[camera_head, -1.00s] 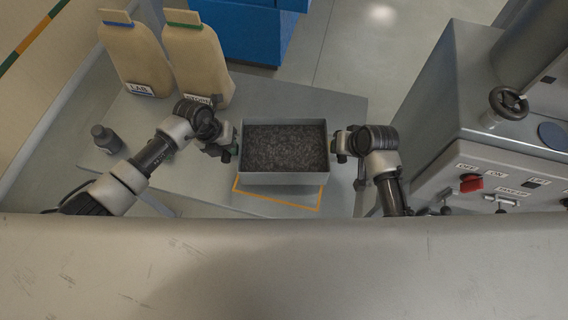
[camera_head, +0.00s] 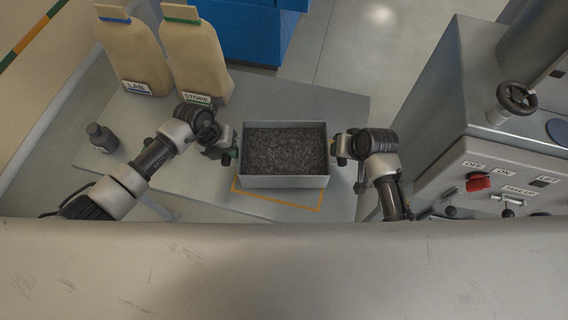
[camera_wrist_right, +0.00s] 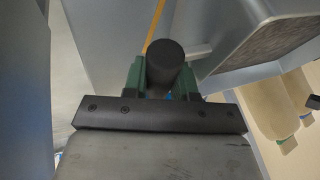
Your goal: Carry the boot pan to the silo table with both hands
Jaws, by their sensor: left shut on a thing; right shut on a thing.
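The boot pan (camera_head: 284,182) is a grey rectangular box filled with dark granular material, in the middle of the head view. It appears level, above or on the grey table (camera_head: 335,104) with the orange outline (camera_head: 290,204); I cannot tell whether it touches. My left gripper (camera_head: 234,152) is shut at the pan's left side. My right gripper (camera_head: 337,150) is shut at its right side. In the right wrist view, the green fingers of my right gripper (camera_wrist_right: 166,76) close on a dark round handle (camera_wrist_right: 165,56) of the pan (camera_wrist_right: 262,38).
Two tan bags, labelled LAB (camera_head: 135,60) and STORE (camera_head: 197,60), stand at the table's back left. A dark bottle (camera_head: 103,139) stands at the left. A grey machine with a red switch (camera_head: 478,181) and handwheel (camera_head: 516,98) is at the right. A blue cabinet (camera_head: 235,35) stands behind.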

